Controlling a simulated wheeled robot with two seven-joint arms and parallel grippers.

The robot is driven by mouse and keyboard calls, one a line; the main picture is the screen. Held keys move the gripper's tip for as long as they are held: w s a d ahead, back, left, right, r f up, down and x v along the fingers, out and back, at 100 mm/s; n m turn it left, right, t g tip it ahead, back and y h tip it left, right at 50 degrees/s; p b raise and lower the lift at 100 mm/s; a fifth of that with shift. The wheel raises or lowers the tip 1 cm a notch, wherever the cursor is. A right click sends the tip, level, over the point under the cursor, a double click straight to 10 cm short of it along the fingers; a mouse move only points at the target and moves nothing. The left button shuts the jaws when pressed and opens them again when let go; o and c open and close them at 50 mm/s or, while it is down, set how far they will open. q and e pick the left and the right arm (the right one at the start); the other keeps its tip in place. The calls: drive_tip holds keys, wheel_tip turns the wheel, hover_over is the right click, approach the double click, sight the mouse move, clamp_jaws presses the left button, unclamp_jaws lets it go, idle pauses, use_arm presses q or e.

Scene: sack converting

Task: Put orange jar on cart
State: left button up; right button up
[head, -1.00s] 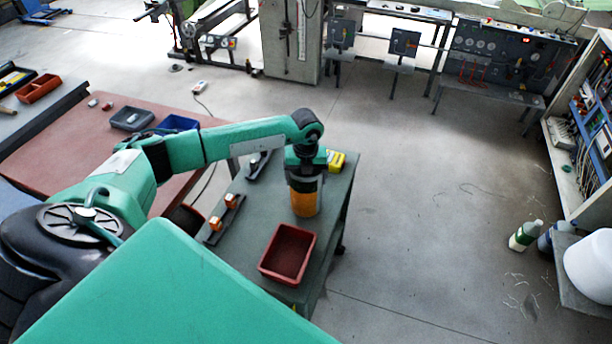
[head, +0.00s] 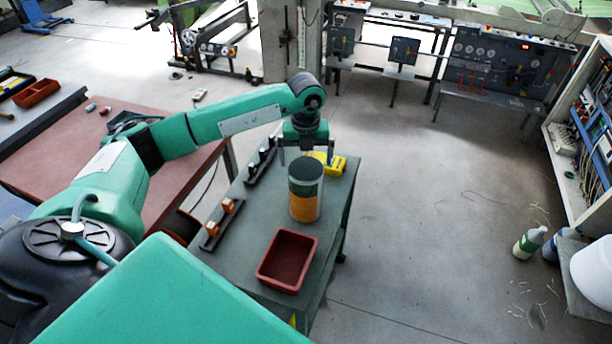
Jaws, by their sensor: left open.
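The orange jar (head: 305,205) stands upright on the grey-green cart (head: 258,226); its upper part and lid are dark green. My left gripper (head: 305,156) is open above and just behind the jar, its fingers pointing down and apart from it. The jar's top is free of the fingers. My right gripper is not in view.
On the cart are a red bin (head: 287,260) in front of the jar, a yellow item (head: 334,163) behind it and two dark racks to its left, one with orange pieces (head: 224,213). A reddish table (head: 58,160) stands left.

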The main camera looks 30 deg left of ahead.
use_arm(q)
drive_tip(key=shift+r, duration=1.45)
